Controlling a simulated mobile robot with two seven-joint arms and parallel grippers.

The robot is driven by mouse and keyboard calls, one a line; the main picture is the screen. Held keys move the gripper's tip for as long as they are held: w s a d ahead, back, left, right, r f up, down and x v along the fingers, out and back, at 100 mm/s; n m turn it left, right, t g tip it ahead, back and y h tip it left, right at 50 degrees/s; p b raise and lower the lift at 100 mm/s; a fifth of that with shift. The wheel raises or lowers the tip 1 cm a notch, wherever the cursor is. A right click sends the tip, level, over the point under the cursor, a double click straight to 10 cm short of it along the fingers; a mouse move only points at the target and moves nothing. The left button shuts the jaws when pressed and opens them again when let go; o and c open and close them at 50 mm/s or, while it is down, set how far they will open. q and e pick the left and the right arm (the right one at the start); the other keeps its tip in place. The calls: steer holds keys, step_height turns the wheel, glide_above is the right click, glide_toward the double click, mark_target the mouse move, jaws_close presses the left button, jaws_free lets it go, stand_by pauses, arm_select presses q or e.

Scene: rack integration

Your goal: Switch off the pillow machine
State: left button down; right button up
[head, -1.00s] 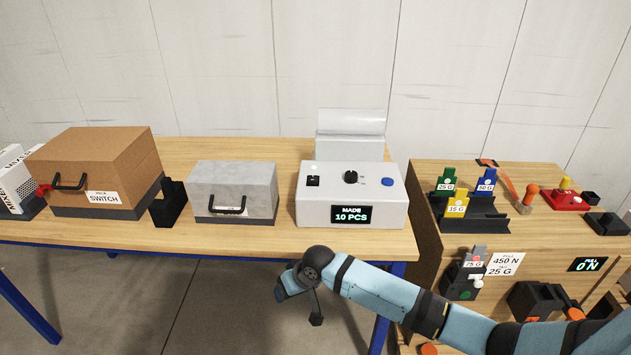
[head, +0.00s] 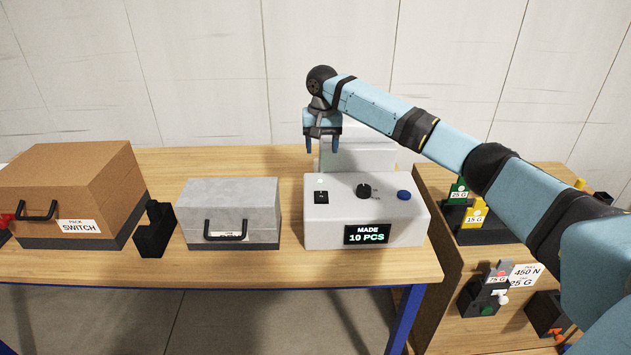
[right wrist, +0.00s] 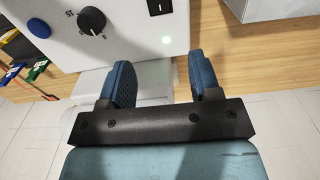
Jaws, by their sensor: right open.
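The pillow machine (head: 330,232) is a white box on the wooden table. Its display (head: 368,235) reads MADE 10 PCS. A black rocker switch (head: 321,197) sits at the left of its top, with a small lit light (head: 320,181) behind it. A black knob (head: 364,191) and a blue button (head: 404,195) are to the right. My right gripper (head: 322,148) is open and empty, pointing down above the back of the machine, behind the switch. In the right wrist view its fingers (right wrist: 162,78) are apart; the switch (right wrist: 159,6) is partly cut off at the top edge. My left gripper is not in view.
A grey case (head: 232,205) stands left of the machine, then a black holder (head: 155,232) and a brown box (head: 70,190) labelled SWITCH. A lower wooden bench (head: 440,290) with coloured weights is at the right, partly hidden by my arm. The table front is clear.

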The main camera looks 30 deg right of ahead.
mark_target(321, 192)
step_height(321, 192, down, 13)
steer(key=shift+f+p, duration=0.15)
steer(key=shift+p, duration=0.3)
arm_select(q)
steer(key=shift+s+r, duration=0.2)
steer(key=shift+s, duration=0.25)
arm_select(e)
steer(key=shift+a, duration=0.1)
